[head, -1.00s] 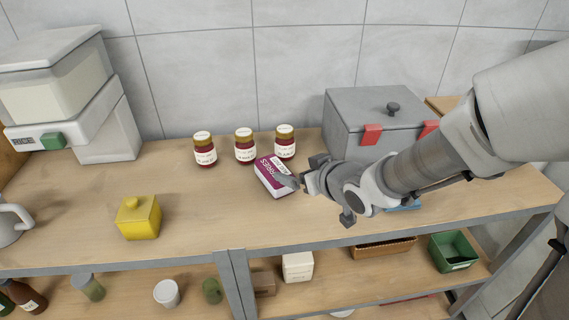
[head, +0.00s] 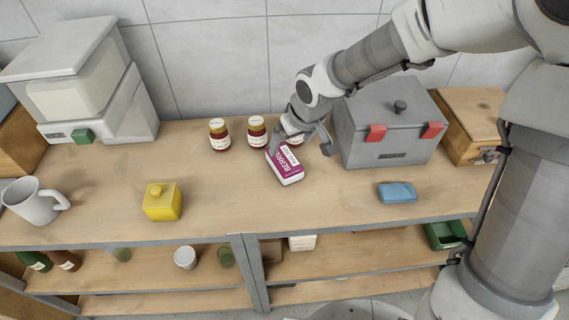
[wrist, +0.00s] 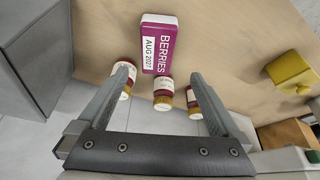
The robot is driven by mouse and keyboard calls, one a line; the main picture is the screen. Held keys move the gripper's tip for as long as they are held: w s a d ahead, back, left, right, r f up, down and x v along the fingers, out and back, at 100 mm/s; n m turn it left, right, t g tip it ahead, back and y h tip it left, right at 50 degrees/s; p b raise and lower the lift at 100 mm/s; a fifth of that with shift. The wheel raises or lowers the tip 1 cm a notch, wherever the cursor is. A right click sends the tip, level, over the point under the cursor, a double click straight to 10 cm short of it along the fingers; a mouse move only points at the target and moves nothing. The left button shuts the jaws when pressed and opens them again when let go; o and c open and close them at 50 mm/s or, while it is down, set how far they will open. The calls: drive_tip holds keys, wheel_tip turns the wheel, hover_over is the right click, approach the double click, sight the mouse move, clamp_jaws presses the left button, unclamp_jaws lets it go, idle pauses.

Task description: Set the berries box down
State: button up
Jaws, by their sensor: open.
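The berries box (head: 285,167) is magenta and white with a white label. It rests on the wooden counter, in front of the row of jars. It also shows in the wrist view (wrist: 157,47), with its label facing the camera. My gripper (head: 302,141) is open and empty at the box's far end, with its fingers spread. In the wrist view my gripper (wrist: 160,74) has its fingertips apart, and the box lies just beyond them, not clasped. Whether a finger touches the box is hard to tell.
Two red jars (head: 219,135) (head: 257,132) stand left of my gripper; a third (head: 296,140) is partly hidden behind it. A grey lidded bin (head: 390,135) stands close on the right.

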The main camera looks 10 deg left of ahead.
sight(285, 159)
drive_tip(key=b+x, duration=0.1)
drive_tip(key=x, duration=0.6)
drive_tip(key=shift+w+a+f, duration=0.1)
drive_tip(key=shift+w+f, duration=0.05)
drive_tip(key=shift+f, duration=0.15)
drive_tip(key=shift+b+x, duration=0.65)
drive_tip(key=shift+x, duration=1.9)
drive_tip(key=shift+w+d+f+b, duration=0.1)
drive_tip(key=shift+d+f+b, duration=0.15)
drive_tip(key=shift+b, duration=0.05)
clamp_jaws()
drive_tip(key=shift+r, duration=0.1)
